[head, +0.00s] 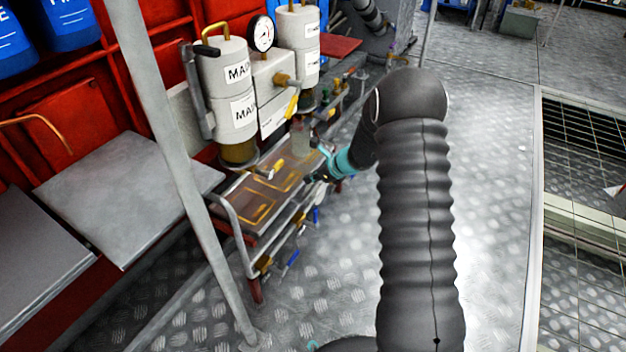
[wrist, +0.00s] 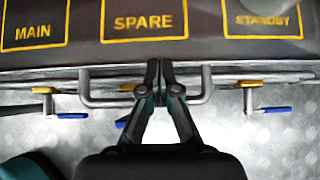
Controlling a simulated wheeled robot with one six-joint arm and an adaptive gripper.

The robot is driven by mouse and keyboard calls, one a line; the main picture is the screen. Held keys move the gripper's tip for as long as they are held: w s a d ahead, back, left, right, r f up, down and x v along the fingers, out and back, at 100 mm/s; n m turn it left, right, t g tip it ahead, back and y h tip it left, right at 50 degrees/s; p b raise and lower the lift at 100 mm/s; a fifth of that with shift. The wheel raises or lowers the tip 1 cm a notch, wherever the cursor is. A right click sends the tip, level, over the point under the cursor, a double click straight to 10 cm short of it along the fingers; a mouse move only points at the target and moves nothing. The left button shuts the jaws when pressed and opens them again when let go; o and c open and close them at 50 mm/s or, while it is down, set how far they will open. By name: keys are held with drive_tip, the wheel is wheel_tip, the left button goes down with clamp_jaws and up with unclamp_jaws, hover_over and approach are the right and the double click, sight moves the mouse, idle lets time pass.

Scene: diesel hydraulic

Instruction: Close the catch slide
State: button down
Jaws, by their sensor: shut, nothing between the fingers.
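A dark tray with yellow outlined fields (head: 262,200) lies below the filter canisters; it appears to be the catch slide. In the wrist view its top (wrist: 202,52) shows the words MAIN, SPARE and STANDBY. A grey bar handle (wrist: 95,101) runs along its front edge. My gripper (wrist: 160,64) is shut and empty, its fingertips over the front edge below SPARE, covering the middle of the handle. Whether they touch is unclear. In the head view my gripper (head: 316,176) is at the tray's right side, small and partly hidden by my arm.
Blue-levered valves (wrist: 272,109) sit below the tray front. White canisters (head: 228,85) and a pressure gauge (head: 262,33) stand above it. A grey post (head: 165,130) rises at the left. Open tread-plate floor (head: 490,150) lies to the right.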

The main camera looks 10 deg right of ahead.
drive_tip(key=shift+a, duration=0.1)
drive_tip(key=p+v, duration=0.4)
drive_tip(key=v, duration=0.6)
drive_tip(key=shift+p, duration=0.3)
